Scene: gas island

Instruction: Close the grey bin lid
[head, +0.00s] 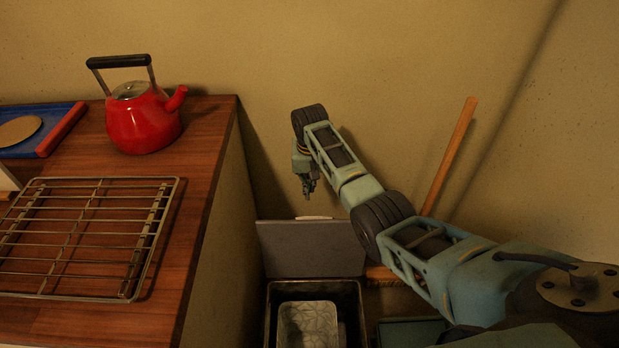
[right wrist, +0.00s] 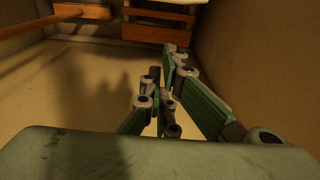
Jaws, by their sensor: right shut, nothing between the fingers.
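The grey bin lid (head: 312,250) stands open, roughly upright behind the bin, with a pale handle or lip (head: 313,218) on its top edge. The dark bin (head: 273,315) is open at the top, and a lighter patterned container or liner (head: 308,325) shows inside it. My right gripper (head: 309,193) points down above the lid's top edge, apart from it in the head view. Its fingers also show in the right wrist view (right wrist: 166,112), shut and empty. My left gripper is not in view.
A wooden counter (head: 208,225) left of the bin holds a red kettle (head: 142,125), a wire rack (head: 75,235) and a blue tray (head: 20,149). A wooden handle (head: 450,155) leans behind my right arm. The wall is close behind the lid.

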